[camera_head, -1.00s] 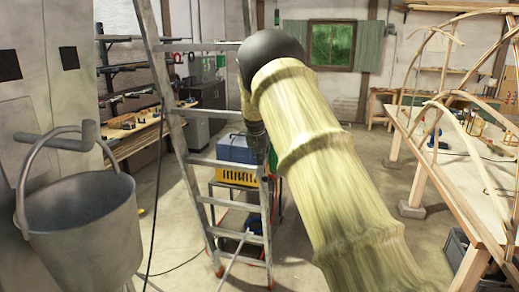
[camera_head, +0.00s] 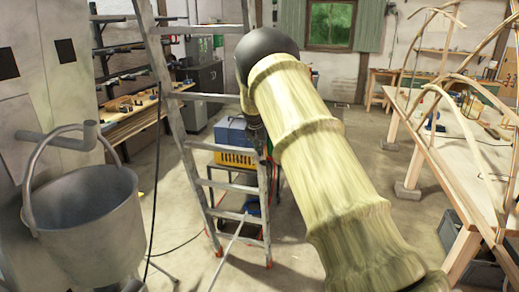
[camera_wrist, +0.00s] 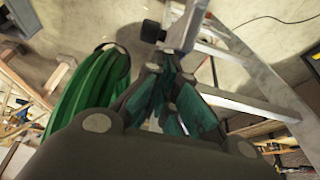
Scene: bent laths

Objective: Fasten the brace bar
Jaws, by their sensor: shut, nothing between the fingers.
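My gripper (camera_wrist: 163,98) has its dark fingers with teal pads drawn together in the wrist view, with nothing between them. In the head view my arm hides most of it. A bent-lath frame (camera_head: 432,120) of thin curved strips stands on a long wooden workbench (camera_head: 486,170) at the right of the head view, well apart from my gripper. I cannot tell which strip, if any, is the brace bar. No fastener is clearly visible.
A metal stepladder (camera_head: 182,125) stands close by my arm; its rails (camera_wrist: 268,80) show beside my gripper. A grey bucket (camera_head: 82,225) hangs at left. A yellow crate (camera_head: 236,159) sits behind the ladder. A green ridged thing (camera_wrist: 88,95) is left of my gripper.

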